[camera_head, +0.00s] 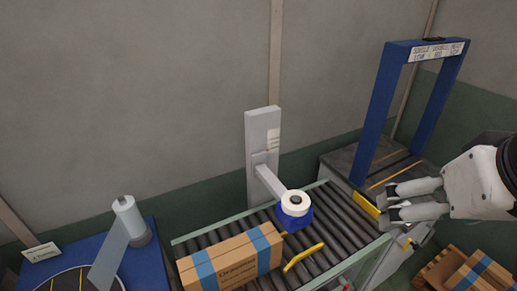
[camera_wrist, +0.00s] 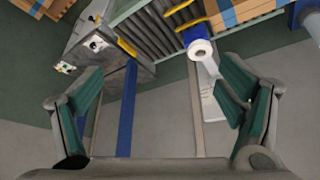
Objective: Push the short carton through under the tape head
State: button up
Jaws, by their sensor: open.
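A brown carton (camera_head: 228,262) with blue tape bands lies on the roller conveyor (camera_head: 345,232), to the left of and nearer than the tape head. Part of it also shows at the top of the wrist view (camera_wrist: 240,12). The tape head (camera_head: 296,208) is a white roll on a blue block, held over the rollers by a grey post. Its roll shows in the wrist view (camera_wrist: 198,46). My gripper (camera_head: 391,202) is open and empty, right of the tape head and apart from the carton. Both fingers are spread in the wrist view (camera_wrist: 162,78).
A yellow bar (camera_head: 303,257) stands by the carton's right end. A blue portal (camera_head: 376,120) with a sign spans the dark belt at right. More taped cartons (camera_head: 480,272) sit low at right. A blue table with a film roll (camera_head: 130,217) is at left.

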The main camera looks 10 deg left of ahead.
aim_at(228, 264)
jog(key=l+u, duration=0.15)
jog(key=u, duration=0.3)
jog(key=l+u, duration=0.1)
jog(key=u, duration=0.3)
jog(key=l+u, duration=0.15)
jog(key=u, duration=0.3)
jog(key=l+u, duration=0.1)
jog(key=u, duration=0.35)
jog(key=k, duration=0.05)
